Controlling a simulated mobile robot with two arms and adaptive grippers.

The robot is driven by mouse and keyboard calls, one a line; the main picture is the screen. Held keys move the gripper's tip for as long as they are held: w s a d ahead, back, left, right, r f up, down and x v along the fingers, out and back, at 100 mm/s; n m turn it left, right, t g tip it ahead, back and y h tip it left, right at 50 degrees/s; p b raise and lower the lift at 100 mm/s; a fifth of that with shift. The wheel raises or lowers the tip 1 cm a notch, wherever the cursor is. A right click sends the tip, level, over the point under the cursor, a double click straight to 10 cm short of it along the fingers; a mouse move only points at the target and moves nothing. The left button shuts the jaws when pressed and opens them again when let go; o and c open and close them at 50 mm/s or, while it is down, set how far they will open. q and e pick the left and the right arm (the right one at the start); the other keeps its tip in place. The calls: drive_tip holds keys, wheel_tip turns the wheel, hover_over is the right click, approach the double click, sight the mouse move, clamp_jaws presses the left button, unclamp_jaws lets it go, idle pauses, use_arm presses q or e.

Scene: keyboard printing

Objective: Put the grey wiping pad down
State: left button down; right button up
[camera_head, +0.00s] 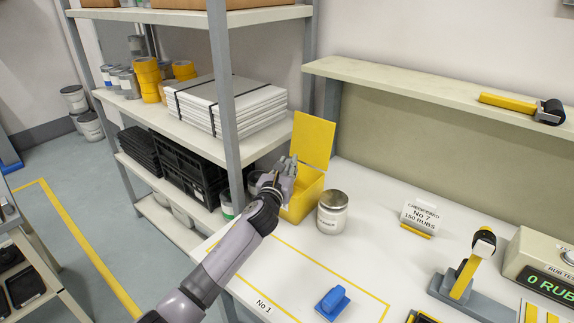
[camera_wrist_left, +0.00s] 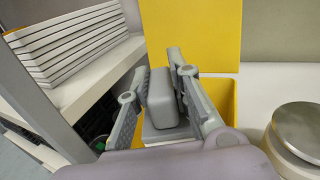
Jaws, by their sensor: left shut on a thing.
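My left gripper (camera_head: 287,167) is at the yellow open box (camera_head: 304,202), by its left side, in the head view. In the left wrist view the gripper (camera_wrist_left: 178,75) is shut on the grey wiping pad (camera_wrist_left: 162,98), a block with rounded edges between the two fingers. The yellow box (camera_wrist_left: 220,95) stands just beyond and to the right of the fingers there, with its lid up. In the head view the pad is mostly hidden by the gripper. I cannot tell whether the pad touches the box. My right gripper is not in view.
A lidded metal tin (camera_head: 332,213) stands right of the box. A blue block (camera_head: 333,301) lies in the yellow-outlined area. A sign (camera_head: 418,217) and a roller stand (camera_head: 468,275) are farther right. A shelf rack (camera_head: 222,90) rises close on the left.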

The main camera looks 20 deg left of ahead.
use_arm(q)
drive_tip(key=shift+f, duration=0.35)
drive_tip(key=c, duration=1.5)
unclamp_jaws()
drive_tip(key=shift+r, duration=0.1)
drive_tip(key=shift+o, duration=0.2)
drive_tip(key=shift+r, duration=0.5)
drive_tip(key=s, duration=1.2)
drive_tip(key=shift+d, duration=0.25)
drive_tip(key=shift+f, duration=0.1)
